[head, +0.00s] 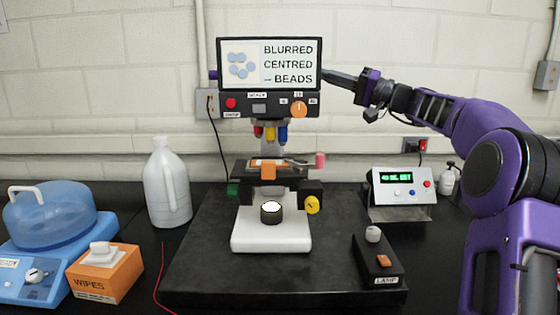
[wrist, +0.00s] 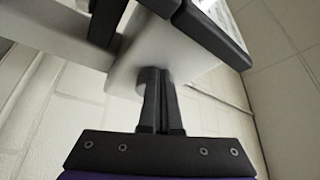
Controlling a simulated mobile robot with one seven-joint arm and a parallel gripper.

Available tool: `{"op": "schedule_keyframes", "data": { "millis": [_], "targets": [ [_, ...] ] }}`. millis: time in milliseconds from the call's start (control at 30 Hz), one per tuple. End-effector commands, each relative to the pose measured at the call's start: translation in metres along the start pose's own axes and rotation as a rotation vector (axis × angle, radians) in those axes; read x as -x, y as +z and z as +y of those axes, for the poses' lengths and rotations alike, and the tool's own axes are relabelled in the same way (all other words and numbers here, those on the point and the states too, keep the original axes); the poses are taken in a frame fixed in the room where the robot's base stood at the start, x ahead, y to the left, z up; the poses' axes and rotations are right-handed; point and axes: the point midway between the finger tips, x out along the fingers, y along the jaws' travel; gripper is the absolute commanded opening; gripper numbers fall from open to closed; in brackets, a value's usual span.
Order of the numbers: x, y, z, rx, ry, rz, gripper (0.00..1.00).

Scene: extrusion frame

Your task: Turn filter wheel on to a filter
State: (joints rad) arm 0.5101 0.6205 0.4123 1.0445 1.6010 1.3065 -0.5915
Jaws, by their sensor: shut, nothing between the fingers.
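The microscope (head: 270,215) stands in the middle, with a screen (head: 285,78) reading "BLURRED CENTRED → BEADS". An orange knob (head: 299,110) and a red button (head: 231,103) are on the panel below it. I cannot identify the filter wheel for certain; a small purple piece (head: 213,75) shows at the screen's left edge. My gripper (head: 327,73) is shut and empty, reaching in from the right to the screen's right edge. In the wrist view its fingertips (wrist: 155,76) are together against or close to a pale housing (wrist: 185,60); contact is unclear.
A dark base plate (head: 200,265) carries the microscope and a lamp box (head: 378,262). A control box (head: 403,188) with a green display stands at right. A white jug (head: 167,185), an orange wipes box (head: 105,272) and a blue device (head: 50,225) are at left.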

Motion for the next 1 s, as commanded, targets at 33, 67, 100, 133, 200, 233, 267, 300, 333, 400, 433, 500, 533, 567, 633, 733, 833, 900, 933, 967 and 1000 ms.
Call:
{"op": "schedule_keyframes", "data": {
  "millis": [33,67,100,133,200,233,267,300,333,400,433,500,533,567,633,733,833,900,933,967,1000],
  "targets": [
    [0.0002,-0.0001,-0.0013,0.001,0.0,0.0,0.0],
    [0.0001,-0.0002,-0.0022,0.002,0.0,0.0,0.0],
    [0.0,-0.0003,-0.0034,0.002,-0.001,0.0,0.0],
    [-0.0003,-0.0006,-0.0044,0.002,-0.001,0.0,0.0],
    [-0.0007,-0.0009,-0.0061,0.001,-0.001,0.0,0.0],
    [-0.0008,-0.001,-0.0068,0.001,-0.001,0.0,0.0],
    [-0.0009,-0.0011,-0.0075,0.0,-0.001,0.0,0.0],
    [-0.0011,-0.0015,-0.0083,0.0,-0.001,0.0,0.0],
    [-0.0012,-0.0017,-0.0088,0.0,-0.001,0.0,0.0],
    [-0.0014,-0.002,-0.0096,0.0,-0.001,0.0,0.0],
    [-0.0014,-0.0021,-0.0099,0.0,-0.001,0.0,0.0],
    [-0.0014,-0.0024,-0.0104,0.0,0.0,0.0,0.0],
    [-0.0015,-0.0025,-0.0105,0.0,0.0,0.0,0.0],
    [-0.0015,-0.0026,-0.0106,0.0,0.0,0.001,0.0],
    [-0.0015,-0.0027,-0.0107,0.0,0.0,0.001,0.0],
    [-0.0015,-0.0027,-0.0106,0.0,0.0,0.001,0.0],
    [-0.0016,-0.0026,-0.0105,0.0,0.0,0.001,0.0],
    [-0.0016,-0.0025,-0.0104,0.0,0.0,0.001,0.0],
    [-0.0015,-0.0023,-0.0103,0.0,0.0,0.001,0.0],
    [-0.0014,-0.002,-0.0101,0.0,0.0,0.001,0.0],
    [-0.0011,-0.0014,-0.01,0.0,0.0,0.001,0.0]
  ]
}}
